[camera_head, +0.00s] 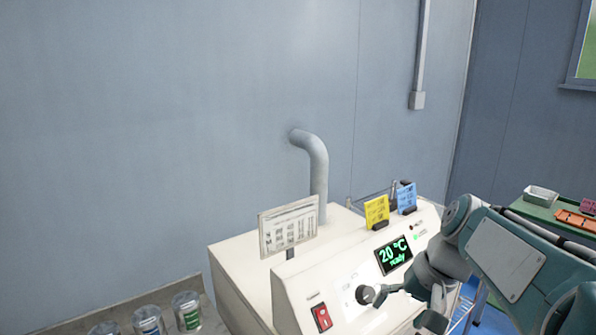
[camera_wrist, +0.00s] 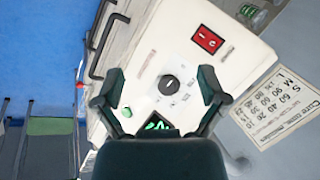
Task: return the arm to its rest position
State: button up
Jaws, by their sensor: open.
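My gripper (camera_head: 405,303) is in front of the sloped panel of the cream machine (camera_head: 238,275), at lower right in the head view. In the wrist view, the two dark fingers of my gripper (camera_wrist: 162,84) are spread apart with nothing between them held. A round dark knob (camera_wrist: 168,85) shows between the fingers; whether they touch it I cannot tell. The knob also shows in the head view (camera_head: 365,294), just left of a fingertip. My arm reaches in from the right edge.
Several jars (camera_head: 186,311) stand lower left. A green table (camera_head: 541,208) is at right.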

jog(key=s+a+f+n+t+h, duration=0.1)
jog(key=s+f+n+t+h, duration=0.2)
jog(key=s, duration=1)
jog(key=shift+s+f+t+h, duration=0.25)
jog(key=shift+f+t+h, duration=0.25)
jog(key=shift+h, duration=0.2)
jog(key=shift+a, duration=0.1)
dwell(1.1)
